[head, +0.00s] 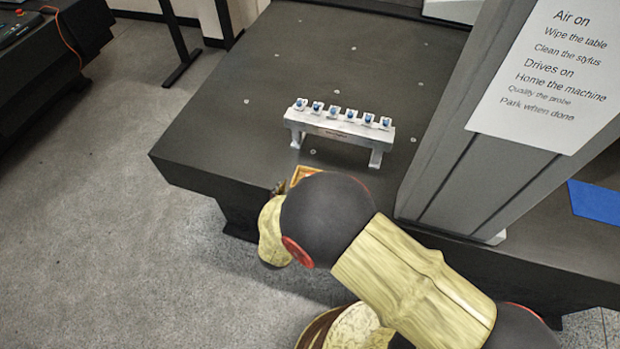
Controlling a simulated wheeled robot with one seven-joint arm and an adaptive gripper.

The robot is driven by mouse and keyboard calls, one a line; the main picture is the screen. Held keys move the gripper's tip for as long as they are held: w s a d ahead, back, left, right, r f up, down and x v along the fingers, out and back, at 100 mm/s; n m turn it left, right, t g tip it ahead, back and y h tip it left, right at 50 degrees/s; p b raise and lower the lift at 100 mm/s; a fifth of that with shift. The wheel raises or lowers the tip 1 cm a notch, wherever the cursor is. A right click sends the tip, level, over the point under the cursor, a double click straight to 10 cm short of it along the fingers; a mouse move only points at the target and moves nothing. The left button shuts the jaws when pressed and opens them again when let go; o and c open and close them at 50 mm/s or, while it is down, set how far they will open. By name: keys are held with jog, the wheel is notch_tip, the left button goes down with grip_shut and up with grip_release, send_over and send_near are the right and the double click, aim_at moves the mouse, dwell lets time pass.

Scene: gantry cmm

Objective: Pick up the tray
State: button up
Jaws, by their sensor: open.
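A small wooden, orange-brown tray (303,174) lies at the near edge of the dark machine table. Only its far rim and corner show; my arm hides the rest. My gripper (279,188) is just left of the tray, and only a small dark part of it shows beside my wrist. It is open. Whether its fingers touch the tray or straddle its edge cannot be seen.
A light grey rack (340,128) with several blue-and-white pieces on top stands behind the tray on the dark table (230,120). A grey column (455,140) with a printed sign (550,72) rises on the right. The table's left part is clear.

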aim_at(301, 170)
jog(key=b+x, duration=0.3)
jog(key=x, duration=0.3)
jog(key=shift+w+f, duration=0.1)
jog(key=shift+f, duration=0.1)
jog(key=shift+w+d+f, duration=0.1)
jog(key=shift+w, duration=0.45)
jog(key=c, duration=1)
